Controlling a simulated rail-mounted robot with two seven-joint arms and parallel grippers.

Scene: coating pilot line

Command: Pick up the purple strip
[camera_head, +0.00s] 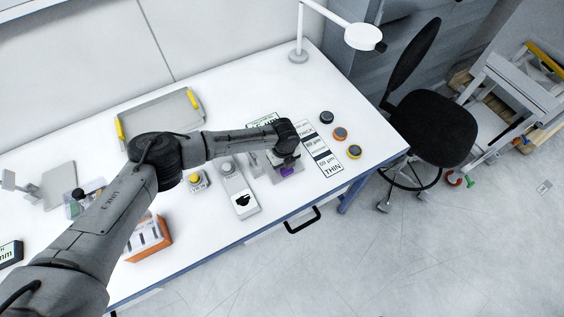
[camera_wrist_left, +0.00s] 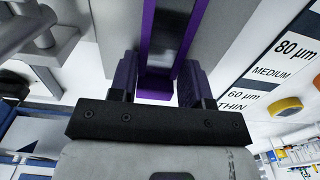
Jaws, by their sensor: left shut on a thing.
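The purple strip (camera_head: 287,171) is at the front right of the white table, mostly hidden under my left gripper (camera_head: 288,161). In the left wrist view the purple strip (camera_wrist_left: 155,84) has purple edges and a dark middle band, and it runs away from the fingers along a grey block. My left gripper (camera_wrist_left: 158,78) is shut on the near end of the strip, one finger on each side. The strip still appears to lie at the grey block; I cannot tell whether it is lifted. My right gripper is not in view.
A thickness card (camera_head: 323,155) lies right of the gripper, with black, orange (camera_head: 340,134) and yellow (camera_head: 354,152) discs beyond. A grey gauge (camera_head: 238,190) and yellow button box (camera_head: 196,181) stand left. A tray (camera_head: 165,112) lies behind; a chair (camera_head: 432,130) is at right.

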